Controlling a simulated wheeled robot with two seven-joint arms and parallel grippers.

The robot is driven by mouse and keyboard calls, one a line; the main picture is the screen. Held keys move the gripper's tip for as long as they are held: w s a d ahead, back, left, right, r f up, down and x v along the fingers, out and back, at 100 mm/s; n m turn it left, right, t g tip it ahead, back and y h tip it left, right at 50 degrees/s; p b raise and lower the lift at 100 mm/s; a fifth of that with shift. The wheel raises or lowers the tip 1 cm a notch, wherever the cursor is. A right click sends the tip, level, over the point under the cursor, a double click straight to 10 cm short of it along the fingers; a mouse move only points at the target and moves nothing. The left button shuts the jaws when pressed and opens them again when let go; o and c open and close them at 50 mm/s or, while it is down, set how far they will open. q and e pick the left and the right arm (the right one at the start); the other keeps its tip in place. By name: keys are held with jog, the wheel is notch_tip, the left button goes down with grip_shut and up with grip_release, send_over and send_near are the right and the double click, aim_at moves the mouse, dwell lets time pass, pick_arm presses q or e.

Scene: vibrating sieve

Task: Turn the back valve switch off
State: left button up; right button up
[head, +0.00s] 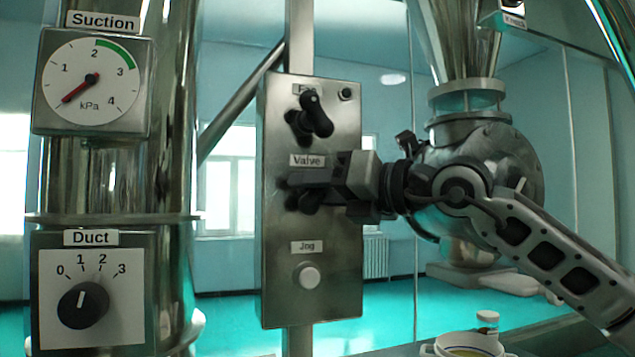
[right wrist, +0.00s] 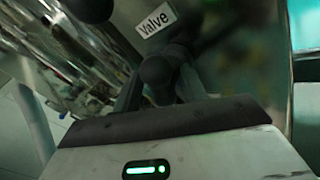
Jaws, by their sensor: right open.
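The valve switch (right wrist: 158,72) is a black knob under the "Valve" label (right wrist: 154,20) in the right wrist view. It sits between the two dark fingers of my right gripper (right wrist: 162,92), which are apart on either side of it. Whether either finger touches the knob I cannot tell. In the head view my right gripper (head: 298,189) reaches in from the right to the valve row of the metal control box (head: 340,258). It covers most of the valve switch there, so the knob's angle is hard to read. My left gripper is not in view.
Above is the black fan switch (head: 314,118); below is a pale jog button (head: 309,276). A duct dial (head: 83,305) and suction gauge (head: 92,82) are on the steel column at left. A white bowl (head: 468,344) and small jar (head: 487,322) stand low at right.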

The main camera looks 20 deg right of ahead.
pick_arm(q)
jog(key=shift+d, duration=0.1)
pick_arm(e)
grip_shut()
